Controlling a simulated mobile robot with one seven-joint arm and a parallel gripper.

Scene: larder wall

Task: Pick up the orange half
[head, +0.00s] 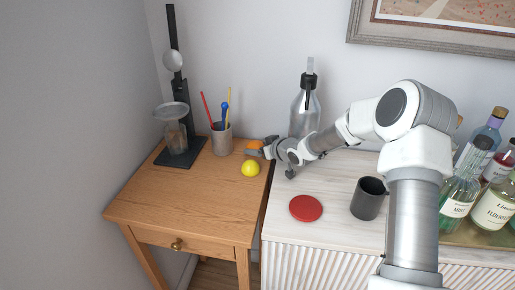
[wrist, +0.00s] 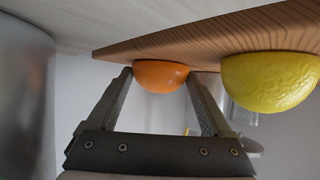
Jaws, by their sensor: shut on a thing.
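The orange half (head: 254,145) is at the back right of the wooden side table (head: 180,196). In the wrist view, which is turned upside down, the orange half (wrist: 160,78) sits between the two fingertips, its flat side against or very near the wood. My gripper (head: 262,148) is shut on it, with one finger on each side (wrist: 158,74). In the head view my gripper partly hides the orange half. I cannot tell whether there is a gap under it.
A yellow lemon (head: 251,169) lies close in front of the orange half and also shows in the wrist view (wrist: 270,82). A pencil cup (head: 221,140) and a scale (head: 175,140) stand to the left. A glass siphon bottle (head: 305,108) stands on the white cabinet.

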